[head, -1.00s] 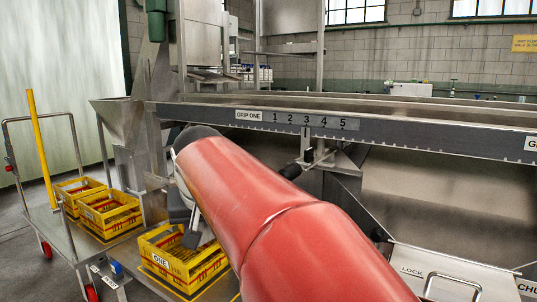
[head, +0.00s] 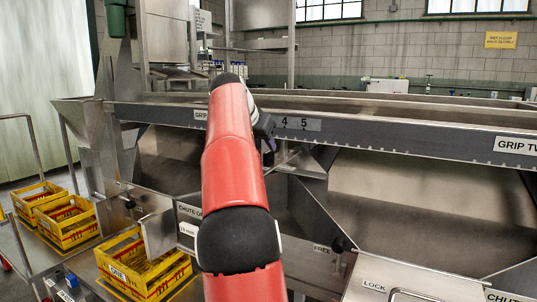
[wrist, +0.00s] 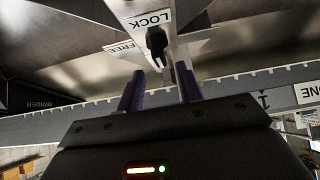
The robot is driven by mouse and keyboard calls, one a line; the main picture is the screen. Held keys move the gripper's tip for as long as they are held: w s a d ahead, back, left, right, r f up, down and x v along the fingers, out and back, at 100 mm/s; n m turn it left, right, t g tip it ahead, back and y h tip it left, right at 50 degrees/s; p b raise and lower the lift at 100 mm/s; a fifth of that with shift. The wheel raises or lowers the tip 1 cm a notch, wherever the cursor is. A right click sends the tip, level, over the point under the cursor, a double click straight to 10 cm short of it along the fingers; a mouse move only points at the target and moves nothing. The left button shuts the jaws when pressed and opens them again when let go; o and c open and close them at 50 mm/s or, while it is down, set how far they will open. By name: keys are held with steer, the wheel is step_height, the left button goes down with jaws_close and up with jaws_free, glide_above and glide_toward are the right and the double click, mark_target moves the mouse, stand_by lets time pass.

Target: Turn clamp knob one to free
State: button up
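In the wrist view, a black clamp knob (wrist: 156,42) sits on a metal bracket. A LOCK label (wrist: 149,20) is above it and a FREE label (wrist: 124,49) is to its left, both upside down in the picture. My gripper (wrist: 160,75) is open, its two purple fingers pointing at the knob with a gap between them. The knob shows just beyond the fingertips, and nothing is held. I cannot make out this knob there.
The toothed rail (head: 400,138) runs across above the gripper. Another black knob (head: 338,244) with a FREE label stands lower right, beside a LOCK plate (head: 376,286). Yellow crates, one marked ONE (head: 165,284), stand at left. A chute plate (head: 158,233) is left of my arm.

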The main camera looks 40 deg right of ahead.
mark_target(268, 152)
steer(key=x, duration=0.5)
steer(key=shift+w+d+f, duration=0.1)
steer(key=shift+f, duration=0.05)
jaws_close()
